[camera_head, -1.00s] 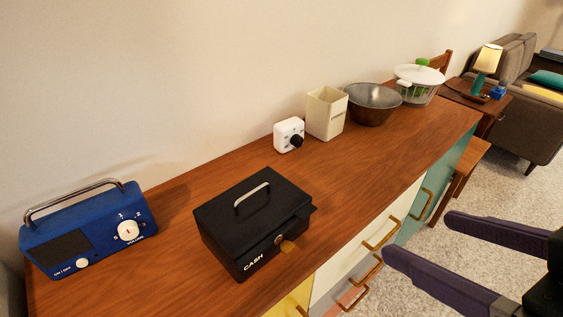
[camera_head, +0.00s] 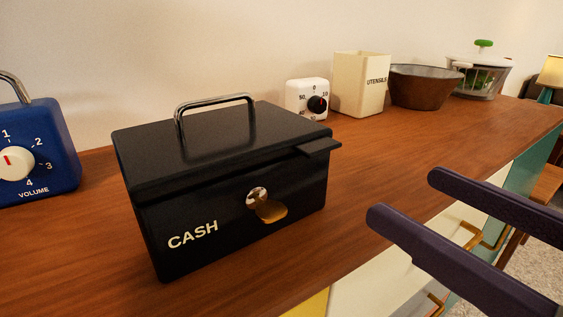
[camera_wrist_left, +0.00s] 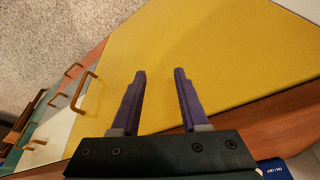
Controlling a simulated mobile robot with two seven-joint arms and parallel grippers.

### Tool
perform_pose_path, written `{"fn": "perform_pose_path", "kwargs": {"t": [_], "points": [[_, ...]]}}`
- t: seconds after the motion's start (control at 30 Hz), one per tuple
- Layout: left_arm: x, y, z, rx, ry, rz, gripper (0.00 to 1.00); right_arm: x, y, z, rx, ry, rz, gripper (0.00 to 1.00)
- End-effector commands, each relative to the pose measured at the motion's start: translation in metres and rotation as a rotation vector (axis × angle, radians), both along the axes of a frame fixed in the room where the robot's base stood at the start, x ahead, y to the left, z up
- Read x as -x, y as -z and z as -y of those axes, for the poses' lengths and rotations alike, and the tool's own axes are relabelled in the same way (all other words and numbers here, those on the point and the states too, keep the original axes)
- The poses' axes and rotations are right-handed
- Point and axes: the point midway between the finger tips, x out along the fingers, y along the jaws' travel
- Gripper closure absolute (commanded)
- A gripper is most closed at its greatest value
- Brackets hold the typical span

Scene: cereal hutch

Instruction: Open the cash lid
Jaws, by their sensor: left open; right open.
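The black cash box (camera_head: 225,190) stands on the wooden hutch top with its lid (camera_head: 220,145) shut. A silver handle (camera_head: 215,104) arches over the lid. A tab sticks out from the lid's right front edge. A gold key (camera_head: 271,211) sits in the round lock on the front, beside the word CASH. My right gripper (camera_head: 400,196) is open and empty, right of the box and apart from it, in front of the hutch. My left gripper (camera_wrist_left: 160,78) is open and empty in the left wrist view, over the yellow hutch front; the head view does not show it.
A blue radio (camera_head: 38,160) stands left of the box. Behind to the right are a white timer (camera_head: 300,99), a cream utensil holder (camera_head: 358,85), a brown bowl (camera_head: 422,88) and a salad spinner (camera_head: 485,75). Gold drawer handles (camera_head: 487,238) stick out from the hutch front.

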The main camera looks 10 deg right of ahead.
Motion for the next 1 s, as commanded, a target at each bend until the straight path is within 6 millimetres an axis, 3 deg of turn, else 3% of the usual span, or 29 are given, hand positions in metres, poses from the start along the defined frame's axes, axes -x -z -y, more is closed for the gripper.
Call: {"fn": "perform_pose_path", "kwargs": {"t": [0.6, 1.0], "points": [[0.000, 0.011, -0.001, -0.002, -0.001, 0.000, 0.56, -0.079, -0.001, -0.034, 0.000, 0.001, 0.002, 0.15], [0.000, 0.012, -0.001, -0.001, 0.001, 0.000, 0.56, -0.087, -0.001, -0.038, 0.001, 0.000, -0.001, 0.15]]}}
